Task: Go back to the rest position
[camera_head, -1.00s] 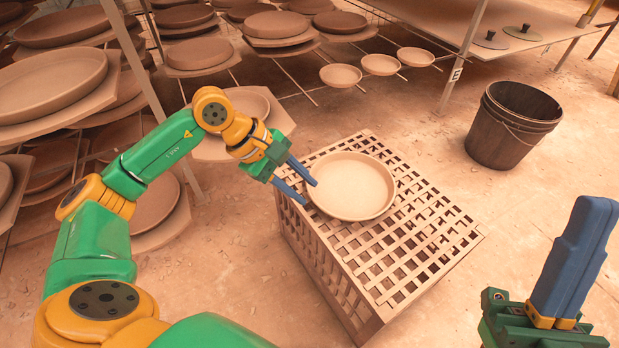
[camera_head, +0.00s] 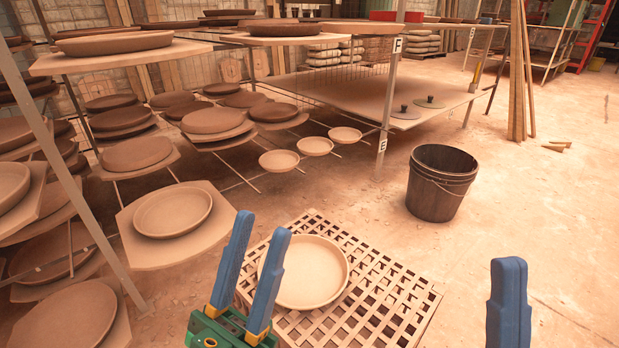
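My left gripper (camera_head: 250,274) is at the bottom middle, pointing up, with its two blue fingers apart and nothing between them. It appears in front of the left part of the lattice crate. My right gripper (camera_head: 509,305) is at the bottom right. Only a blue finger part shows, and the rest is cut off by the lower edge, so its opening cannot be judged. A round clay dish (camera_head: 312,272) lies on the slatted top of the lattice crate (camera_head: 408,297), partly hidden by a finger of my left gripper.
A dark bucket (camera_head: 440,184) stands on the floor at the right. Racks of clay dishes fill the left, with a near board holding a dish (camera_head: 172,212). A low table (camera_head: 352,98) with two lids stands behind. The floor right of the crate is clear.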

